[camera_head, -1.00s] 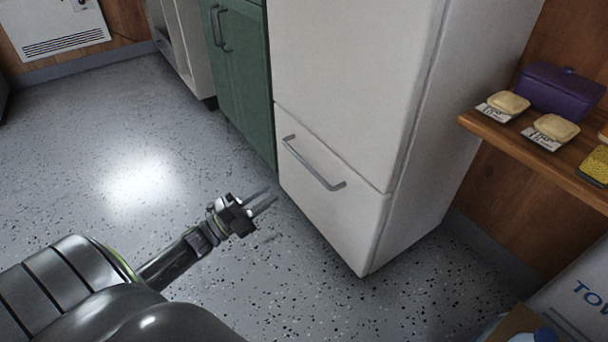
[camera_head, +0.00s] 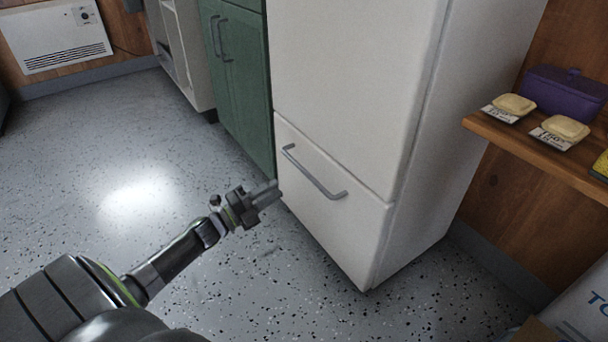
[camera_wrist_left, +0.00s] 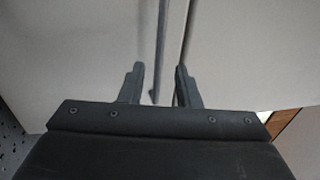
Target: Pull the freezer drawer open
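The freezer drawer (camera_head: 345,228) is the lower white front of the fridge-freezer and looks shut, in line with the door above. Its grey bar handle (camera_head: 315,174) runs across its upper part. My left gripper (camera_head: 272,189) is in front of the drawer's left edge, to the left of the handle and apart from it in the head view. In the left wrist view, my left gripper (camera_wrist_left: 160,67) has its two fingers spread, with the dark handle bar (camera_wrist_left: 160,45) lined up between them. Whether the bar lies between the fingers in depth is unclear. My right gripper is not in view.
The tall white door (camera_head: 350,80) is above the drawer. A green cabinet (camera_head: 240,90) stands to the left. A wooden shelf (camera_head: 545,152) with a purple box (camera_head: 565,92) is to the right. The speckled floor (camera_head: 90,170) left of the drawer is clear.

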